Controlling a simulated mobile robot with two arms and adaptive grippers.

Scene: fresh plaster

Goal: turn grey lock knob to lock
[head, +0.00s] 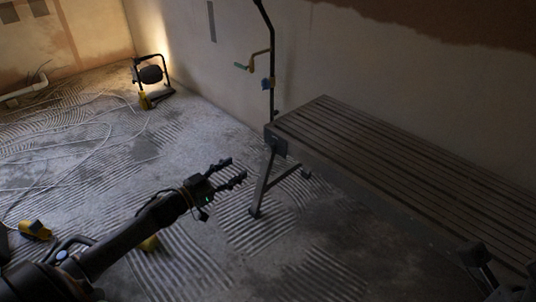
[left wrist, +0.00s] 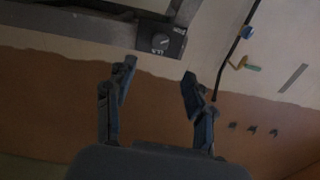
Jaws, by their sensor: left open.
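The grey lock knob (left wrist: 160,42) sits on a dark plate at the end of the slatted bench, near the top of the left wrist view. In the head view the plate (head: 279,145) shows on the bench end above the leg, but the knob is too small and dark to read its setting. My left gripper (head: 236,169) is open and empty, left of the bench end and apart from it. In the left wrist view its fingers (left wrist: 158,72) are spread, with the knob beyond them. A dark part of my right gripper (head: 492,268) shows at the lower right corner, its jaws unclear.
The slatted bench (head: 410,165) runs along the wall to the right. A dark pole (head: 271,70) with a yellow-green handle (head: 243,67) and blue fitting stands behind its end. A work lamp (head: 152,75), cables and a yellow tool (head: 35,230) lie left on the ridged floor.

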